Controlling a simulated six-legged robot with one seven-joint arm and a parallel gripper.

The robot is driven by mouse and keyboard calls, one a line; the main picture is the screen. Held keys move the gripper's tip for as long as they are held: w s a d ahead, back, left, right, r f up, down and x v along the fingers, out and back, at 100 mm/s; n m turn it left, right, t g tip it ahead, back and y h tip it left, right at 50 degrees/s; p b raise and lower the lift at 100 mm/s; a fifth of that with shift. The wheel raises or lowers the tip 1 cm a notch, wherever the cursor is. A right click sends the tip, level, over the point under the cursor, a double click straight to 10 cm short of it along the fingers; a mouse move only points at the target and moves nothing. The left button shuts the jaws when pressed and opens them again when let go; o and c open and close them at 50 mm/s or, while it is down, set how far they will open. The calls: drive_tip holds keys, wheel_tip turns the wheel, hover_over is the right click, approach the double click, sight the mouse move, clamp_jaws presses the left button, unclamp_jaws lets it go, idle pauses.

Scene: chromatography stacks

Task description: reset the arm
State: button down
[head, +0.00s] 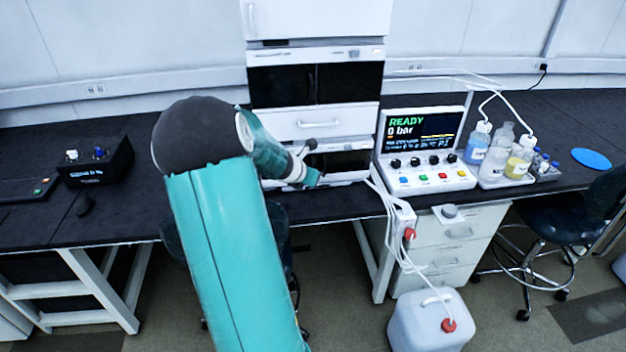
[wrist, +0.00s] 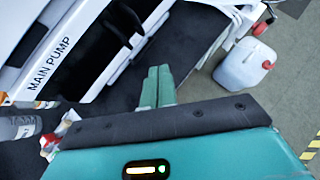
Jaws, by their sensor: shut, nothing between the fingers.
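My gripper (wrist: 158,88) shows in the wrist view with its two teal fingers together and nothing between them. In the head view my teal arm rises from the bottom and bends at a dark joint. My gripper (head: 312,178) there is at the front of the chromatography stack (head: 315,122), close to its lowest module. I cannot tell whether it touches the module. In the wrist view, a white panel marked MAIN PUMP (wrist: 50,62) lies to the left of the fingers.
A control box reading READY, 0 bar (head: 425,150), stands right of the stack, beside bottles (head: 519,158). A white canister (head: 430,322) with tubes stands on the floor. A black box (head: 97,160) is on the left bench. A stool (head: 560,225) is at right.

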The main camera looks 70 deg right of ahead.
drive_tip(key=shift+s+a+r, duration=0.2)
drive_tip(key=shift+a+r, duration=0.6)
drive_tip(key=w+a+r+m+t+y, duration=0.1)
drive_tip(key=w+a+r+m+t, duration=0.25)
drive_tip(key=a, duration=0.55)
drive_tip(key=w+a+r+m+y, duration=0.1)
drive_tip(key=w+a+r+m, duration=0.25)
drive_tip(key=w+a, duration=0.5)
drive_tip(key=w+a+r+m+t+y, duration=0.15)
drive_tip(key=w+a+r, duration=0.25)
drive_tip(key=a, duration=0.6)
drive_tip(key=s+a+r+m+t+y, duration=0.1)
drive_tip(key=s+a+m+y, duration=0.1)
drive_tip(key=a, duration=0.8)
drive_tip(key=s+a+r+m+t+y, duration=0.1)
drive_tip(key=s+a+r+m, duration=0.1)
drive_tip(key=a, duration=0.8)
drive_tip(key=s+a+r+m+y, duration=0.1)
drive_tip(key=s+a+m+y, duration=0.1)
drive_tip(key=a, duration=0.9)
drive_tip(key=shift+r+m+t+y, duration=0.3)
drive_tip(key=shift+m+t+y, duration=0.05)
drive_tip(key=shift+t, duration=0.05)
drive_tip(key=shift+s+a, duration=0.1)
